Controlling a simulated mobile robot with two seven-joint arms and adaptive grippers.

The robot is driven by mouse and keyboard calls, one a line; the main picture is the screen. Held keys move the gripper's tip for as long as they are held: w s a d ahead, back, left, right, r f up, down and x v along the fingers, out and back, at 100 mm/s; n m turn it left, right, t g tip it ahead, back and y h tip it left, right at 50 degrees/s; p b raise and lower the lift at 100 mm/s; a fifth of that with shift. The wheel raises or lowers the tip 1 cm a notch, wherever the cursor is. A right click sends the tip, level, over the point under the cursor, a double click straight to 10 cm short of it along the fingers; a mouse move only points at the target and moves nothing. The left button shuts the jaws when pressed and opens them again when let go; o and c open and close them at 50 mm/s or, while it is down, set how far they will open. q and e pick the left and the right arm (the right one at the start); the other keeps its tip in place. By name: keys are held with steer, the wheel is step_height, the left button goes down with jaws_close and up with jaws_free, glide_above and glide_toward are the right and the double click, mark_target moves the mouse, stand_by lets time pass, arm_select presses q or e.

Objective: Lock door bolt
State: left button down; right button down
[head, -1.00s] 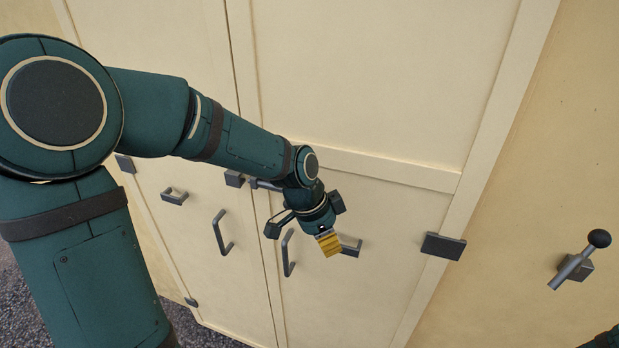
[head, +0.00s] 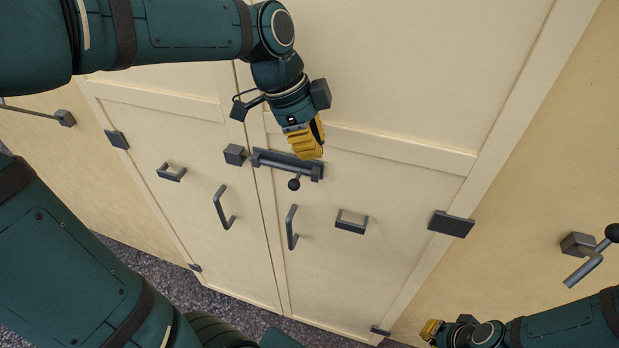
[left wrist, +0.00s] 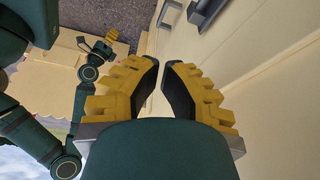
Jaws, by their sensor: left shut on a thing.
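The dark grey door bolt (head: 274,161) is mounted across the right cupboard door, with its ball knob (head: 294,184) hanging below the bar. Its keeper block (head: 235,154) sits on the left door, just left of the bolt's end, with a narrow gap seen between them.
Two upright handles, the left one (head: 223,207) and the right one (head: 291,227), flank the door seam below the bolt. Small pulls (head: 172,173) (head: 351,222) sit beside them. A hinge (head: 450,224) is at the right edge. A separate lever (head: 590,255) is on the right wall.

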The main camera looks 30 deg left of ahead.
arm_select(q)
step_height(320, 180, down, 10)
steer(key=shift+a, duration=0.25)
stand_by(0.5)
steer(key=shift+s+a+f, duration=0.1)
steer(key=a+b, duration=0.1)
steer(key=a, duration=0.1)
steer(key=s+a+b, duration=0.1)
steer(key=a, duration=0.2)
steer(key=shift+s+a, duration=0.15)
steer(key=shift+a, duration=0.1)
step_height(320, 180, up, 10)
steer(key=shift+d+p, duration=0.2)
steer(key=shift+p, duration=0.15)
stand_by(0.4)
